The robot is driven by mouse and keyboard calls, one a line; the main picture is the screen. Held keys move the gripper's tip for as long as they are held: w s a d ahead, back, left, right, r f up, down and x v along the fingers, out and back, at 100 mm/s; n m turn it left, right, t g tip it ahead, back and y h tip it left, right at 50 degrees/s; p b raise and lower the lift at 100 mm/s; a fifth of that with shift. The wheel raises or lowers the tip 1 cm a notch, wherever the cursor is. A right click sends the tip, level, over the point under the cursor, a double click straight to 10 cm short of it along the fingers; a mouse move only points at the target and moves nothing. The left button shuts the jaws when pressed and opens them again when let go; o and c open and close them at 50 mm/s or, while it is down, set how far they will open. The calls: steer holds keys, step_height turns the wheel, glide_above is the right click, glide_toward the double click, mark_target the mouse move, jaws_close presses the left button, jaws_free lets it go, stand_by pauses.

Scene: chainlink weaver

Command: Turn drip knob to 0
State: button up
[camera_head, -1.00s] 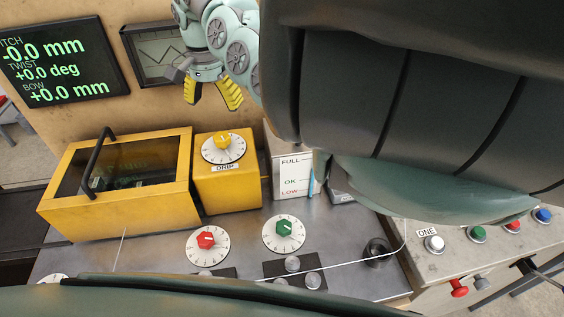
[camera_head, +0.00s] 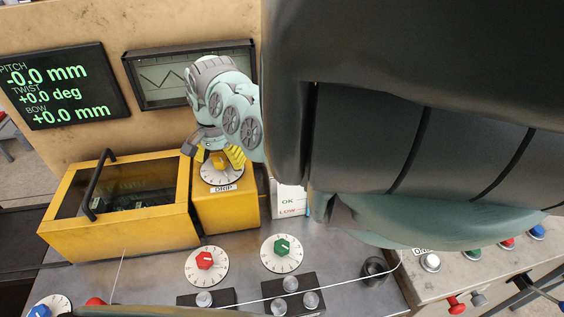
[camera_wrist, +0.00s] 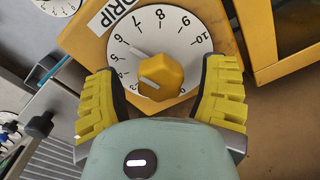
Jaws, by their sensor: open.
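The drip knob (camera_wrist: 160,77) is yellow and faceted. It sits on a white numbered dial (camera_wrist: 178,35) beside a DRIP label. A pale mark on the knob points left, toward the numbers on the dial's left side; the exact value is hard to read. The 10 is at the upper right, and 0 is hidden. In the head view the knob (camera_head: 219,161) is on top of the yellow drip box (camera_head: 226,209). My gripper (camera_wrist: 161,68) is open, its yellow fingers on either side of the knob with gaps. In the head view my gripper (camera_head: 218,157) is just above the dial.
A yellow glazed case (camera_head: 125,238) with a black handle (camera_head: 97,184) stands left of the drip box. A FULL/OK/LOW gauge (camera_head: 290,200) stands at its right. Red (camera_head: 205,260) and green (camera_head: 282,247) knobs are in front. A wall screen (camera_head: 192,75) is behind.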

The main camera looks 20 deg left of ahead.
steer(key=c, duration=1.2)
